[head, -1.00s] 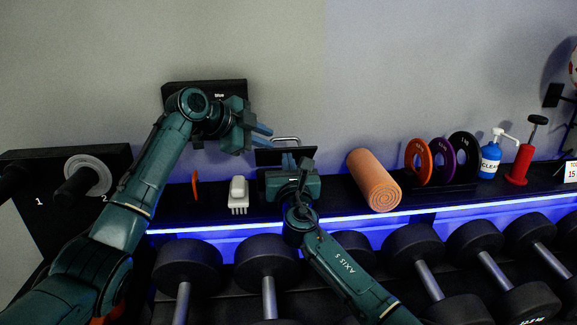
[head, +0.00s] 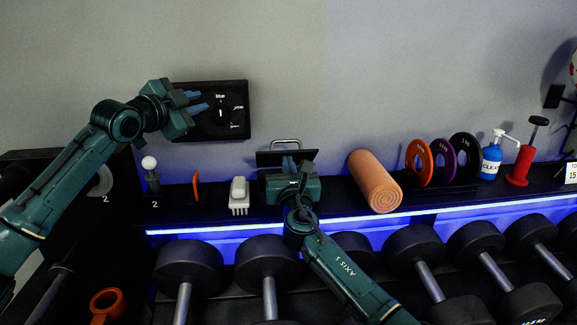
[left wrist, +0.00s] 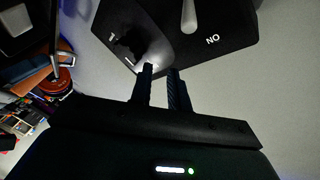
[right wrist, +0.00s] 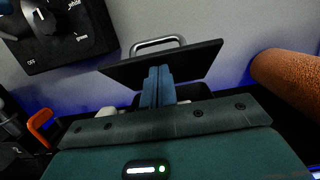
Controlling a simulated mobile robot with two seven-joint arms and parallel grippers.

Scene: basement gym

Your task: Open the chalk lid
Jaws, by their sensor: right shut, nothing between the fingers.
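The chalk lid (head: 302,156) is a flat black panel with a metal loop handle (head: 286,142); it stands tilted up behind my right gripper (head: 289,163). In the right wrist view the lid (right wrist: 196,62) is behind the fingers (right wrist: 158,72), which are shut together with nothing between them. I cannot tell whether they touch it. The chalk box below is mostly hidden by my gripper. My left gripper (head: 203,101) is open and empty in front of the wall panel; its fingers (left wrist: 160,75) are apart in the left wrist view.
The black wall panel (head: 238,90) has a dial with colour labels. Plates (head: 419,160) and a cleaner bottle (head: 490,160) are further right. Dumbbells (head: 267,262) fill the front rack.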

